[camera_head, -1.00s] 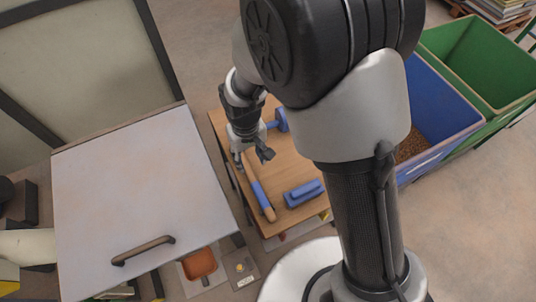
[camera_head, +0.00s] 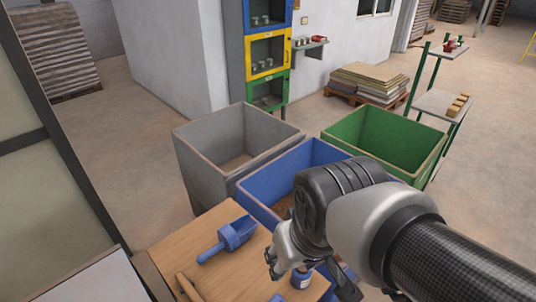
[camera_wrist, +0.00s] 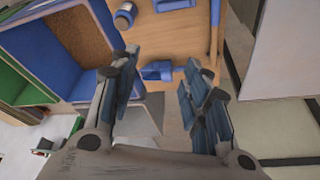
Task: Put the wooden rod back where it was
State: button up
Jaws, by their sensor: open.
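The wooden rod (camera_head: 188,287) lies on the wooden tabletop (camera_head: 165,258) at the bottom edge of the head view, and its lower part is cut off. In the wrist view, a thin blue and tan strip along the table's right edge may be the rod. My gripper (camera_wrist: 162,62) is open, with nothing between its fingers. In the wrist view, a blue scoop (camera_wrist: 158,71) shows beyond the gap between the fingers. In the head view, my arm hides part of the table's right side and my fingertips are unclear.
The blue scoop (camera_head: 229,238) lies on the table, and a blue jar (camera_head: 300,279) stands near my wrist. Behind the table are a grey bin (camera_head: 207,145), a blue bin (camera_head: 262,172) and a green bin (camera_head: 412,155). Bare floor lies left of the grey bin.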

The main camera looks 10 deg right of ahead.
jog(key=shift+m+t, duration=0.4)
jog(key=shift+m, duration=0.2)
jog(key=s+d, duration=0.1)
jog(key=s+d+r, duration=0.1)
jog(key=s, duration=0.1)
jog(key=s+d, duration=0.1)
jog(key=shift+s+r, duration=0.2)
jog(key=shift+s, duration=0.2)
